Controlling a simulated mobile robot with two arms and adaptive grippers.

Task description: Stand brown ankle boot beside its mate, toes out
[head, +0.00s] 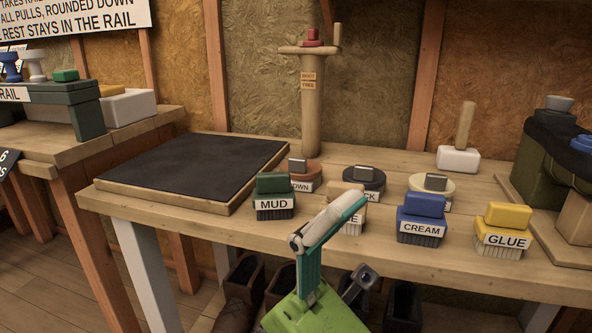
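Several boots stand in the shadow under the bench. A brown boot (240,290) and another brownish boot shaft (280,283) are at the left, close together. A dark boot (404,303) is at the right, with another dark shape beside it. The frame's lower edge cuts them off, so their toes and which ones are mates cannot be told.
The wooden bench (480,265) carries a black mat (190,168), labelled brushes including MUD (274,203), CREAM (421,232) and GLUE (502,240), several tins, and a wooden post (311,120). Another table (60,145) stands left. A pale bench leg (147,275) stands left of the boots.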

